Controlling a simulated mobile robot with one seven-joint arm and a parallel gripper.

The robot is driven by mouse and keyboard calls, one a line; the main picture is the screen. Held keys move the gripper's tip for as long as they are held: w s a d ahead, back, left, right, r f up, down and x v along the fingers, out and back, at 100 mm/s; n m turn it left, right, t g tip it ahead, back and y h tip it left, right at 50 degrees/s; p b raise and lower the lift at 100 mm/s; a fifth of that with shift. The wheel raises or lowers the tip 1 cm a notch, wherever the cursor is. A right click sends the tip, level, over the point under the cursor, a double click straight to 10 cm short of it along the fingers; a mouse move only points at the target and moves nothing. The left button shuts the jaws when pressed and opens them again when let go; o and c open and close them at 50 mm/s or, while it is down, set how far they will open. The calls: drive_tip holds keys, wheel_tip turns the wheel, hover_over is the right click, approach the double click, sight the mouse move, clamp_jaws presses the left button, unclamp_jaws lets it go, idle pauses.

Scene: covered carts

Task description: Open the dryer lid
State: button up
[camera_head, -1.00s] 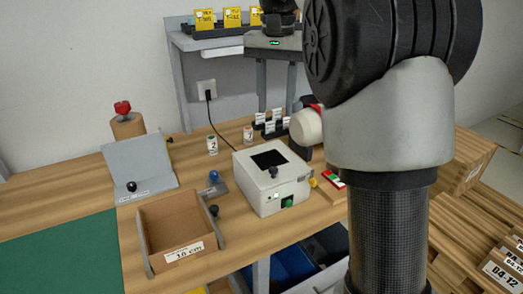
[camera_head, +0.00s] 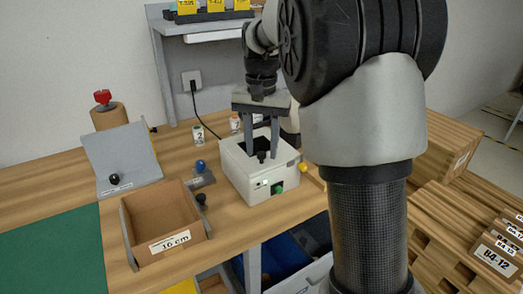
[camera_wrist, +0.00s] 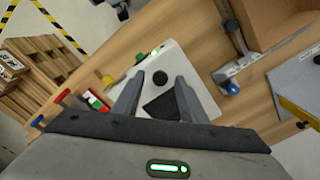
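The dryer (camera_head: 237,171) is a white box on the wooden bench, with a dark window in its lid and a black knob (camera_head: 262,157) near the lid's front edge. The lid looks shut. My gripper (camera_head: 261,151) points down over the lid with its fingers apart. In the wrist view, the black knob (camera_wrist: 160,77) shows just beyond and between the fingertips (camera_wrist: 160,81), with no finger seen touching it. The dark window (camera_wrist: 160,106) lies between the fingers. A green button (camera_head: 278,189) is on the dryer's front.
An open wooden box (camera_head: 160,216) and a grey tilted panel (camera_head: 121,155) stand left of the dryer. A blue-knobbed part (camera_head: 201,167) is close to its left side. Small bottles (camera_head: 198,134) stand behind. Blue bins (camera_head: 312,238) are below the bench.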

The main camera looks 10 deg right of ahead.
drive_tip(key=shift+f, duration=0.3)
clamp_jaws()
drive_tip(key=shift+r, duration=0.1)
